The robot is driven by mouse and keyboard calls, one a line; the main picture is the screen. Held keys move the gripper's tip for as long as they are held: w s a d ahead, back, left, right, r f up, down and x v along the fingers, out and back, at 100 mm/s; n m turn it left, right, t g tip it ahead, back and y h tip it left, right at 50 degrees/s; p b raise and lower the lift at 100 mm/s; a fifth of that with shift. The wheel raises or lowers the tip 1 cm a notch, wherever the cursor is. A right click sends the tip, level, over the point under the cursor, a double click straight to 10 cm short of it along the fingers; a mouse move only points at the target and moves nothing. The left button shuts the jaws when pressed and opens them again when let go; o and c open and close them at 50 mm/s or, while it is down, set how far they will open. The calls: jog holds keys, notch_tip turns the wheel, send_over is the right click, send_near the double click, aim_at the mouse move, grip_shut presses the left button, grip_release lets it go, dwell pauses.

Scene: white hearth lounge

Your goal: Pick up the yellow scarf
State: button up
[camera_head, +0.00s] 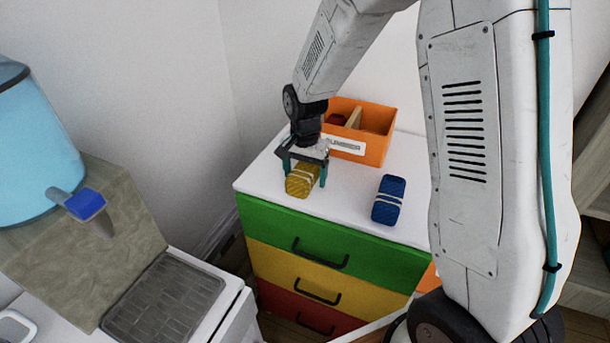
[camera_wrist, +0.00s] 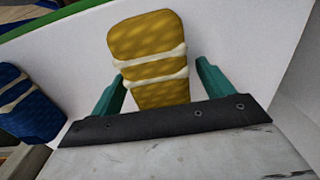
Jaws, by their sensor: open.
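The yellow scarf (camera_head: 301,181) is a folded bundle with pale bands, lying on the white top of a drawer cabinet. It also shows in the wrist view (camera_wrist: 148,35), with its near end between the fingers. My gripper (camera_head: 306,178) is over the scarf, its teal fingers open on either side of it. The scarf's near end is hidden by the gripper's dark bar.
A blue folded bundle (camera_head: 388,200) lies to the right on the white cabinet top (camera_head: 345,197). An orange box (camera_head: 376,149) with a label stands behind my gripper. The cabinet has green, yellow and red drawers (camera_head: 310,250). A water dispenser (camera_head: 25,150) stands at left.

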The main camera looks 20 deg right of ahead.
jog(key=shift+f, duration=0.15)
jog(key=c, duration=1.1)
